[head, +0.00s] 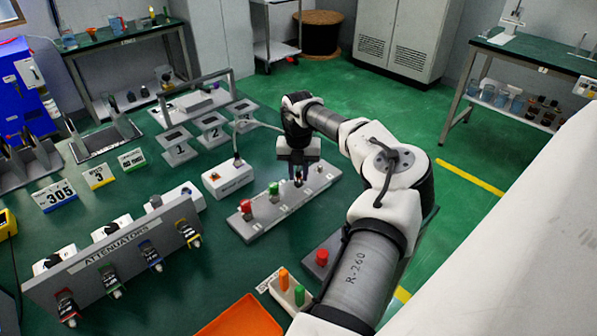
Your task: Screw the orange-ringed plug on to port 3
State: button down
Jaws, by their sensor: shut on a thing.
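My gripper (298,178) points down over a long grey strip (262,228) in the middle of the green bench. It is shut on a small dark thing, apparently the plug; no orange ring can be made out. A grey cable (242,124) arcs up from a white box (228,178) and runs behind my wrist. The strip carries a red cap (246,207) and a green cap (273,190) at its near left. My gripper is at the place just beyond the green cap. Port numbers are too small to read. The fingers hide whether the plug touches the port.
Attenuators rack (120,255) stands at the left front. A red knob (322,257) is under my forearm. Numbered stands (180,147) and a frame are behind.

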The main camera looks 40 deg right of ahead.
jog(key=m, duration=0.6)
jog(key=shift+m, duration=0.3)
jog(key=m, duration=0.6)
dwell(0.4)
jog(key=c, duration=1.2)
grip_release()
notch_tip(320, 180, up, 14)
jog(key=b, duration=0.3)
